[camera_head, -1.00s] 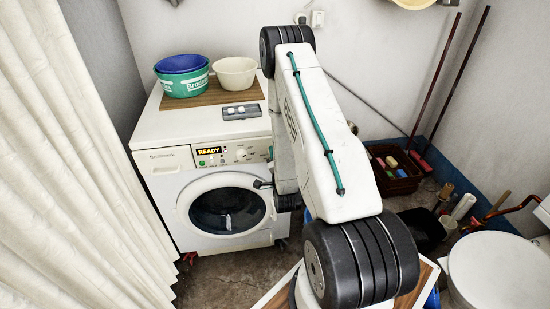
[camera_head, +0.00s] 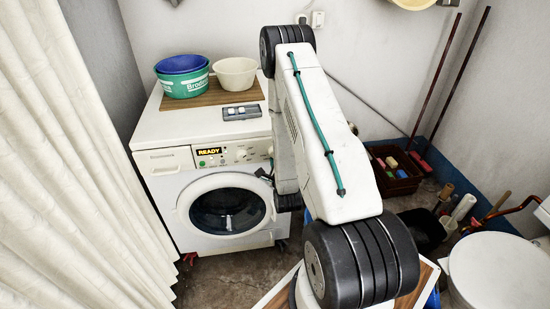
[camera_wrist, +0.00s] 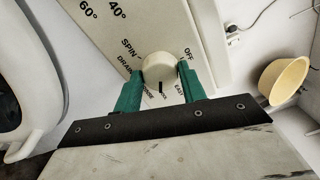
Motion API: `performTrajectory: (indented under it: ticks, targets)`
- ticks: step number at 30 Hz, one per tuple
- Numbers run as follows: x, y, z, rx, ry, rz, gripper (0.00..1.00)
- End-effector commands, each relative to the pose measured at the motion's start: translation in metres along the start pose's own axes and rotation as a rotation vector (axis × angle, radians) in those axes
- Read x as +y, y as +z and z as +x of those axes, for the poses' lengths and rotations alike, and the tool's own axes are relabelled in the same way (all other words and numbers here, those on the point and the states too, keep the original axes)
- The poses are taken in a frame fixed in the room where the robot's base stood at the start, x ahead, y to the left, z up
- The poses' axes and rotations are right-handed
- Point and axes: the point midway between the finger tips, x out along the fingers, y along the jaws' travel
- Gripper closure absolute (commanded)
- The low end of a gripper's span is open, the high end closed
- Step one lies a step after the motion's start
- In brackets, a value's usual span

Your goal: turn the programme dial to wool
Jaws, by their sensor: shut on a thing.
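The programme dial (camera_wrist: 159,68) is a round cream knob on the washing machine's white panel in the wrist view. Printed words around it include SPIN, DRAIN, OFF and EASY; others near the lower edge are small and partly hidden. A short dark mark shows at the dial's lower side, but I cannot tell which word it points at. My gripper (camera_wrist: 160,74) is shut on the dial, one green finger on each side. In the head view the washing machine (camera_head: 160,205) has its door closed and its display (camera_head: 209,152) reads READY; my arm covers the panel's right end.
Another knob (camera_head: 241,155) is beside the display. A green basin (camera_head: 184,86), a cream bowl (camera_head: 235,73) and a grey box (camera_head: 241,112) stand on top of the machine. A curtain (camera_head: 80,180) hangs at left. A brush crate (camera_head: 393,170) is at right.

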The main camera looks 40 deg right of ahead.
Motion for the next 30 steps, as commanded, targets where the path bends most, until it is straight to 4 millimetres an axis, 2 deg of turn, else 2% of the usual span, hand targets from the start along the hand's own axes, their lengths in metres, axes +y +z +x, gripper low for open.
performTrajectory:
  ticks: [14,15,17,18,26,30]
  targets:
    - [0.000,0.002,0.000,-0.005,0.001,0.017,0.82]
    - [0.000,0.002,0.000,-0.005,0.001,0.017,0.56]
    - [0.000,0.002,0.000,-0.004,0.001,0.016,0.40]
    - [0.000,0.001,0.000,-0.004,0.001,0.016,0.37]
    - [0.000,0.000,-0.001,-0.001,0.000,0.016,0.37]
    - [0.001,0.001,-0.014,-0.001,0.003,0.016,0.37]
